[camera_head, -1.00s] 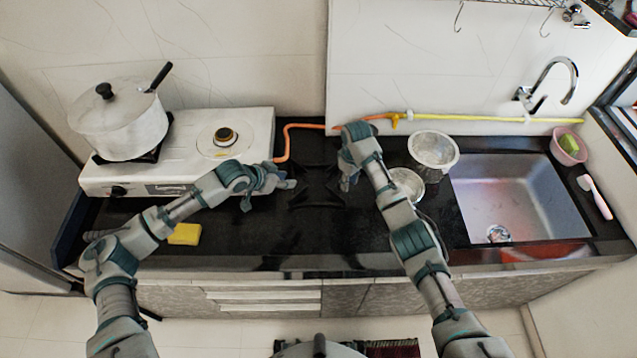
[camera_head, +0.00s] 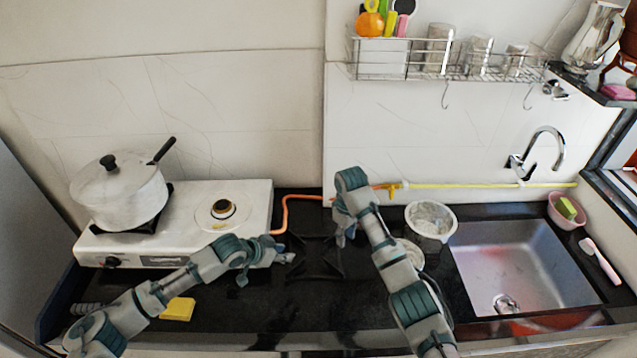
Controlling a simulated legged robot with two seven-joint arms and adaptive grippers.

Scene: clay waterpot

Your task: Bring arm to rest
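My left gripper (camera_head: 282,254) is over the black counter, just right of the white stove. Its fingers are small and seen from above, so I cannot tell whether they are open or shut. No held object shows at either gripper. No clay waterpot can be made out.
A lidded pot (camera_head: 120,195) stands on the stove (camera_head: 190,210). The sink (camera_head: 520,262) is at right, a yellow sponge (camera_head: 179,309) at left. A rack (camera_head: 450,70) hangs on the wall.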

